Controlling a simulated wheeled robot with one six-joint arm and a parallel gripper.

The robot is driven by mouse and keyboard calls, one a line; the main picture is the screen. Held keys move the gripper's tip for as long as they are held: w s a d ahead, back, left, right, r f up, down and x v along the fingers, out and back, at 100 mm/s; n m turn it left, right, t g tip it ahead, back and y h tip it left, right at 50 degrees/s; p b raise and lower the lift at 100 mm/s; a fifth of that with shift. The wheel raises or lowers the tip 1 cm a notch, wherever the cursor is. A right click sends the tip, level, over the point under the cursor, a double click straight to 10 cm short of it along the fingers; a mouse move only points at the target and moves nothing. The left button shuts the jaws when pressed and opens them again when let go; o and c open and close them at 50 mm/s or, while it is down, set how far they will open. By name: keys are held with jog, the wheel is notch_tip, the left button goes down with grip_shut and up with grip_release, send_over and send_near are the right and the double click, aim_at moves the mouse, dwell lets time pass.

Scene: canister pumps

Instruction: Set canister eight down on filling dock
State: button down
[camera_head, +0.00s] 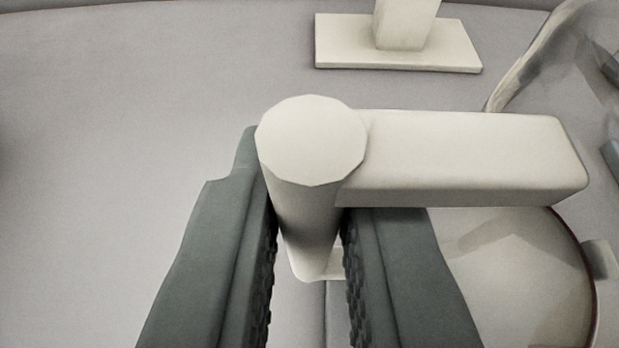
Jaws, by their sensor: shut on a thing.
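My gripper (308,195) has its two dark grey fingers closed on an off-white round post. The post has a flat round top and a thick bar reaching right from its upper end. I take this post and bar as part of canister eight (465,150); no number shows. Below the bar at lower right is a broad pale round surface (525,285) with a dark red edge, partly covered by the bar and right finger. I cannot tell whether it belongs to the canister. I cannot make out the filling dock for certain.
An off-white rectangular slab (345,48) with an upright post (405,20) stands at the top, cut off by the frame. A clear, curved object (535,65) is at upper right. The grey surface (130,110) at left is bare.

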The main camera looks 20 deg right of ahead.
jog(key=shift+f, duration=0.55)
jog(key=c, duration=1.3)
grip_release()
jog(key=shift+s, duration=0.1)
jog(key=v, duration=1.7)
jog(key=shift+r, duration=0.1)
jog(key=shift+s, duration=0.1)
jog(key=s+a+r+n+t+y, duration=0.1)
jog(key=s+a+r, duration=0.1)
jog(key=s+r, duration=0.3)
jog(key=s+a+r+n+t+y, duration=0.1)
jog(key=s+a+r+t, duration=0.1)
jog(key=s+r, duration=0.3)
jog(key=s+a+r+n+t+y, duration=0.1)
jog(key=s+a+r, duration=0.2)
jog(key=s, duration=0.9)
jog(key=shift+r+y, duration=0.4)
jog(key=shift+r, duration=0.55)
